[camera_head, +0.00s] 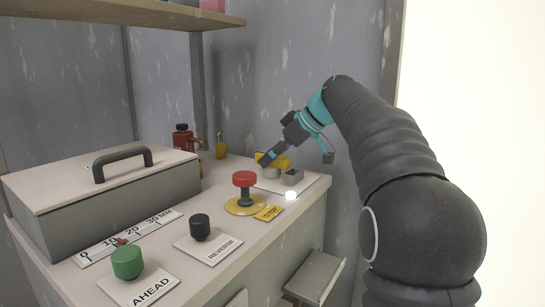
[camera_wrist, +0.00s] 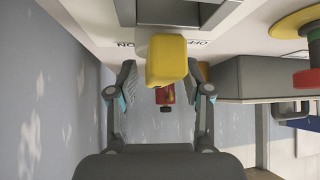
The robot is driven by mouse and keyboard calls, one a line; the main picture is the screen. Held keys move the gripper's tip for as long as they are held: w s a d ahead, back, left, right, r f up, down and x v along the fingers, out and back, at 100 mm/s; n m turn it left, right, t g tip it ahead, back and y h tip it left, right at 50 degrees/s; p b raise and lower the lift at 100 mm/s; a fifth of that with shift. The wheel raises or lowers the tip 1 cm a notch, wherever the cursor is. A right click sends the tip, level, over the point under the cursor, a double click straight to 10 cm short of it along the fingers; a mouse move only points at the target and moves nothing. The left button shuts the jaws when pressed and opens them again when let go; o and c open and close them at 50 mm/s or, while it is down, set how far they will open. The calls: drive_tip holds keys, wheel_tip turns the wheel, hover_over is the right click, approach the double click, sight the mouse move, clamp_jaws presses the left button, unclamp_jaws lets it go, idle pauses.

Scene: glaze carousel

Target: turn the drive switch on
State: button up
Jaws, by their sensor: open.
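The drive switch shows as a yellow block-shaped handle (camera_wrist: 166,62) in the wrist view, on a pale panel between the printed words ON at its left and OFF at its right. I cannot tell which way it is set. In the head view the yellow handle (camera_head: 281,161) is at the back right of the bench, partly behind a finger. My gripper (camera_wrist: 160,80) is open, with a finger on each side of the handle in the wrist view. Gaps show at both sides, and nothing is gripped. In the head view my gripper (camera_head: 298,153) reaches down at the switch.
A red stop button (camera_head: 244,180) on a yellow disc stands in front of the switch. A grey square box (camera_head: 292,176) is close by. A black knob (camera_head: 200,227), green knob (camera_head: 127,262) and handled grey case (camera_head: 105,190) stand further left. A red bottle (camera_head: 182,138) is behind.

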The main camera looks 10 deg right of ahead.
clamp_jaws()
drive_tip(key=shift+f+m+t+h+b, duration=0.1)
drive_tip(key=shift+m+t+h+b, duration=0.2)
drive_tip(key=shift+m+b, duration=0.2)
drive_tip(key=shift+m+t+h, duration=0.3)
drive_tip(key=shift+m, duration=0.3)
unclamp_jaws()
drive_tip(key=v, duration=1.2)
drive_tip(key=shift+s, duration=0.15)
